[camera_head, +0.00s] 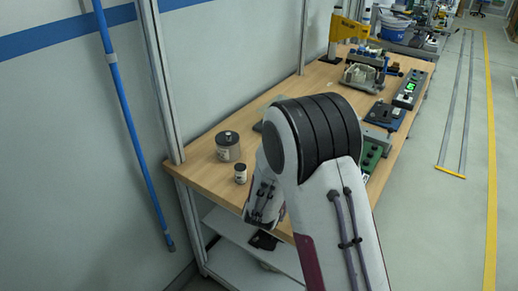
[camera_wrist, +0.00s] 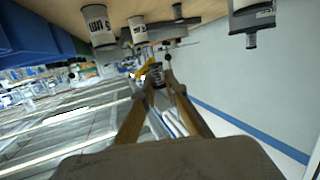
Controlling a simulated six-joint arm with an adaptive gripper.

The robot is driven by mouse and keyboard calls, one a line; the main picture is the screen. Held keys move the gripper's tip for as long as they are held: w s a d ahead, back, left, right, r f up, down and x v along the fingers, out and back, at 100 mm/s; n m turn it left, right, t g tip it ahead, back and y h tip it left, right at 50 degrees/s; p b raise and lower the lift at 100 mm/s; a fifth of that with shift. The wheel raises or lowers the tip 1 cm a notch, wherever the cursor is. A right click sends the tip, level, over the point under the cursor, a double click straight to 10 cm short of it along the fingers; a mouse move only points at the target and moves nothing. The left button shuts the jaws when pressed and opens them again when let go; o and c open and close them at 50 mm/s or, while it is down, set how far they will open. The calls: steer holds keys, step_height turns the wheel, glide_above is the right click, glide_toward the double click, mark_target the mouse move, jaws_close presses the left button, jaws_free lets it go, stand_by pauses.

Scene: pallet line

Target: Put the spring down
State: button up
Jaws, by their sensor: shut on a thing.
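The spring (camera_wrist: 157,74) is a small dark coil between the fingertips of my gripper (camera_wrist: 160,78) in the wrist view. The two brown fingers close on it from both sides. The wrist view is turned over, so the bench top lies along its upper edge, and the spring appears apart from the bench surface. In the head view my own arm hides the gripper fingers and the spring.
The wooden bench (camera_head: 204,168) carries a grey canister (camera_head: 228,146) and a small white-labelled jar (camera_head: 241,174) at its near left. A green block (camera_head: 373,157), a blue device (camera_head: 385,116) and a control box (camera_head: 409,89) stand along its right side. Frame posts flank the bench.

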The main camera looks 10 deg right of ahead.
steer(key=shift+w+d, duration=0.1)
steer(key=shift+d, duration=0.3)
steer(key=w+a+r+n+y, duration=0.2)
steer(key=w+a+r, duration=0.1)
steer(key=w+r, duration=0.3)
step_height(320, 180, up, 6)
steer(key=r+n+y, duration=0.1)
steer(key=n+y, duration=0.5)
steer(key=y, duration=0.2)
glide_above(232, 139)
steer(key=shift+w+a+f+t, duration=0.1)
steer(key=shift+f+t, duration=0.15)
steer(key=shift+t, duration=0.05)
step_height(232, 139, down, 6)
steer(key=shift+f, duration=0.15)
steer(key=shift+f, duration=1.9)
steer(key=shift+f, duration=0.3)
